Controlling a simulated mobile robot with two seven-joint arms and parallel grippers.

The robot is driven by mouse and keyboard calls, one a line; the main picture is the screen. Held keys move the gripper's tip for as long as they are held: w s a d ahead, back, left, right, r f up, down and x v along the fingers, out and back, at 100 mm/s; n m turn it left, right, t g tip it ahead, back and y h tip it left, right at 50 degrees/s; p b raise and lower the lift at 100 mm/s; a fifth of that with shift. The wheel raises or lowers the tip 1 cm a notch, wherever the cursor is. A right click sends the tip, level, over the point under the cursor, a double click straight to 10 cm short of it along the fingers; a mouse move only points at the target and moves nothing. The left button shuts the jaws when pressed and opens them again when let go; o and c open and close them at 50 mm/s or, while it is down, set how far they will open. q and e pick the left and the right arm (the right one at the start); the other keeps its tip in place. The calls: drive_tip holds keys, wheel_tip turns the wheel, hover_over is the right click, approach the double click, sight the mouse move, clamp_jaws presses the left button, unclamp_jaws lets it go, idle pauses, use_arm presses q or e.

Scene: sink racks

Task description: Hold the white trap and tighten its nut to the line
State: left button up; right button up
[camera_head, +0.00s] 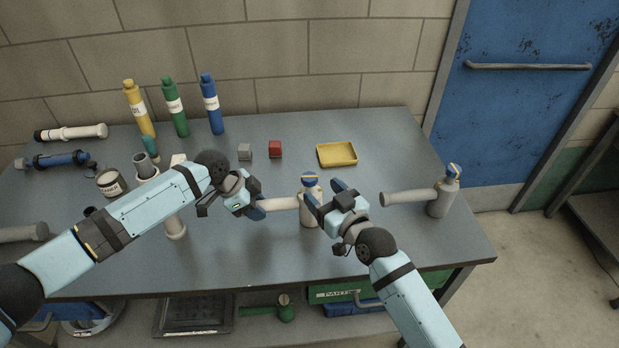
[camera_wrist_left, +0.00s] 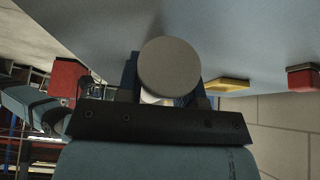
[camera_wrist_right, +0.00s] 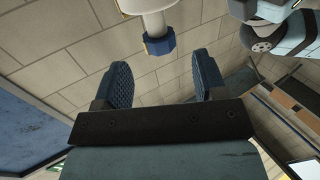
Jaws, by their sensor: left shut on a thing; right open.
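The white trap (camera_head: 309,212) stands upright near the table's middle, with a side pipe reaching left. Its blue nut (camera_head: 310,181) with a yellow mark sits on top; the nut also shows in the right wrist view (camera_wrist_right: 160,43). My left gripper (camera_head: 256,203) is shut on the side pipe. The left wrist view shows the pipe's round grey end (camera_wrist_left: 169,68) between the fingers. My right gripper (camera_head: 325,197) is open beside the trap, its fingers apart and empty. In the right wrist view the nut is beyond the fingertips, not between them. Whether the mark meets a line is too small to tell.
A second pale trap (camera_head: 440,200) with a blue and yellow top stands at right. Bottles (camera_head: 175,108) stand at back left. The table (camera_head: 400,140) is clear at back right.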

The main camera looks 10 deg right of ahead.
sight(315, 183)
use_arm(q)
drive_tip(key=shift+r, duration=0.1)
use_arm(e)
drive_tip(key=x, duration=0.6)
drive_tip(key=c, duration=0.9)
drive_tip(key=shift+r+n+g+y, duration=0.2)
drive_tip(key=shift+n+g+y, duration=0.25)
drive_tip(key=shift+y, duration=0.25)
drive_tip(key=shift+c, duration=0.2)
use_arm(q)
drive_tip(key=shift+d, duration=0.1)
use_arm(e)
drive_tip(key=shift+f+n+y, duration=0.15)
drive_tip(key=shift+n+y, duration=0.1)
drive_tip(key=shift+y, duration=0.05)
drive_tip(key=o, duration=0.9)
drive_tip(key=shift+o, duration=0.2)
